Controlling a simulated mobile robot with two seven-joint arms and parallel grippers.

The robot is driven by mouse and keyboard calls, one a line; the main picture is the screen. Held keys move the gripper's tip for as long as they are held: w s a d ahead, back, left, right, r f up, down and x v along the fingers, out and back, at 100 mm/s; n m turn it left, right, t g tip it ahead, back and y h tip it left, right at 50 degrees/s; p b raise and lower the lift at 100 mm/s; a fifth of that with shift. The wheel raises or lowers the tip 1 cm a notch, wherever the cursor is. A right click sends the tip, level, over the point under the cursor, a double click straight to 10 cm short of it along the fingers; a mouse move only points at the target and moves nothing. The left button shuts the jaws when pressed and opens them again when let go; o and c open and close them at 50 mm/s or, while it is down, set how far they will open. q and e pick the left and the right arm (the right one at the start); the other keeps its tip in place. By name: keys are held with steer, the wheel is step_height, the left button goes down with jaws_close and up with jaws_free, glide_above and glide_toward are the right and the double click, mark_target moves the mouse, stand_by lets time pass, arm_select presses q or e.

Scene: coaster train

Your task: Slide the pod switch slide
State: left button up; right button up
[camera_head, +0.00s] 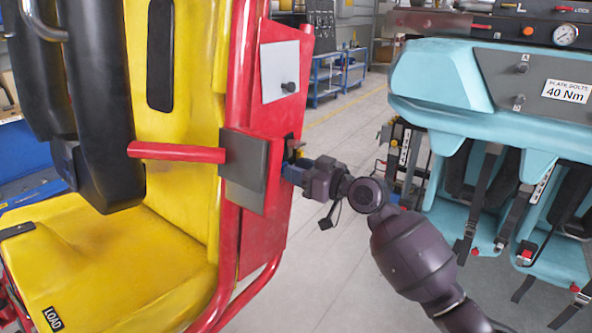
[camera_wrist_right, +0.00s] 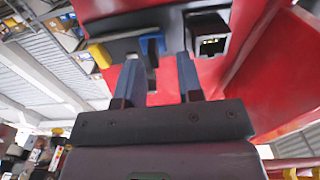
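The pod switch slide seems to be the small blue tab (camera_wrist_right: 152,45) on a dark bar, with a yellow end (camera_wrist_right: 98,55), mounted on the red side panel (camera_wrist_right: 200,90) in the right wrist view. My right gripper (camera_wrist_right: 160,58) is open, its two fingers apart on either side of the blue tab; I cannot tell whether either touches it. In the head view my right gripper (camera_head: 291,172) reaches the edge of the red panel (camera_head: 284,118) beside the yellow seat, and the switch is mostly hidden there. My left gripper is not in view.
A black box with an opening (camera_wrist_right: 209,43) sits right of the tab on the panel. A grey plate (camera_head: 244,170) and red bar (camera_head: 176,152) stand close left of the gripper. A turquoise seat unit (camera_head: 445,85) stands at right. Open floor lies between.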

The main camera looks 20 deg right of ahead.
steer(key=v, duration=1)
steer(key=shift+b, duration=0.35)
